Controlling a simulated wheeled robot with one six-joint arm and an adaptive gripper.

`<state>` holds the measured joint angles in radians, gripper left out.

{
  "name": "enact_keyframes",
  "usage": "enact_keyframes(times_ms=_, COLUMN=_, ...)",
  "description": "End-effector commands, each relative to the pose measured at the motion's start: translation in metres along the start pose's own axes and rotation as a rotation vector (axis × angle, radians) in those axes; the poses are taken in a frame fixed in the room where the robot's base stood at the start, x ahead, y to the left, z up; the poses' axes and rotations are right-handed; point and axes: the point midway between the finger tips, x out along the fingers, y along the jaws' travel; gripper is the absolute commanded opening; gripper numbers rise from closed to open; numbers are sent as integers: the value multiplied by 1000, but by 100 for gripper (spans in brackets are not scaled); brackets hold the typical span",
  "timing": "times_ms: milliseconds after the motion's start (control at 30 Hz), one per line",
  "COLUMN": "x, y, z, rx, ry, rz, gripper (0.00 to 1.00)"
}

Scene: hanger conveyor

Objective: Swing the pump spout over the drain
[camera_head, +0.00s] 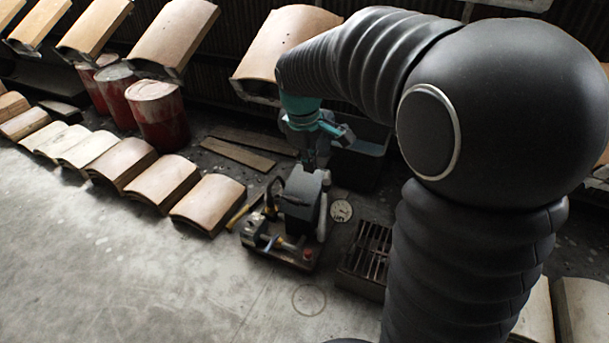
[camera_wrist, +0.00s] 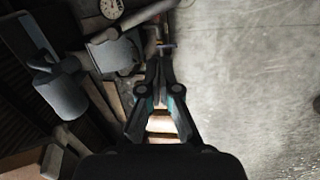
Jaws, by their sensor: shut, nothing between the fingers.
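The pump (camera_head: 301,193) is a dark block-shaped unit on a low base with small fittings, standing on the floor in the head view. A pale tube-like part (camera_head: 323,217) shows along its right side; I cannot tell for sure whether this is the spout. It seems to show in the wrist view as a pale bar (camera_wrist: 150,12). The drain (camera_head: 368,251) is a dark slatted grate to the right of the pump. My gripper (camera_head: 311,166) is just above and behind the pump. In the wrist view my gripper (camera_wrist: 159,62) is shut and empty, its tips near the pump fittings; contact is unclear.
A round dial-like disc (camera_head: 341,211) lies between pump and drain. A dark bin (camera_head: 362,153) stands behind. Curved tan tiles (camera_head: 208,203) line the floor at left; red drums (camera_head: 158,115) stand behind them. The floor in front (camera_head: 190,285) is clear.

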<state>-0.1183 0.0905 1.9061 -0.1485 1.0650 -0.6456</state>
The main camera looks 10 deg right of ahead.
Motion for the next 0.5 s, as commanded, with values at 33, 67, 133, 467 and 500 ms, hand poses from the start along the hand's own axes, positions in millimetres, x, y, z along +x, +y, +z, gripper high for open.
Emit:
enact_keyframes(times_ms=33, x=14, y=7, z=-14, rx=-54, ry=-29, rz=-14, gripper=0)
enact_keyframes(times_ms=67, x=21, y=10, z=-21, rx=-87, ry=-43, rz=-21, gripper=0)
enact_keyframes(times_ms=133, x=38, y=18, z=-37, rx=-161, ry=-72, rz=-36, gripper=0)
enact_keyframes(times_ms=467, x=99, y=35, z=-82, rx=-395, ry=-164, rz=-92, gripper=0)
enact_keyframes(times_ms=500, x=102, y=36, z=-84, rx=-407, ry=-169, rz=-95, gripper=0)
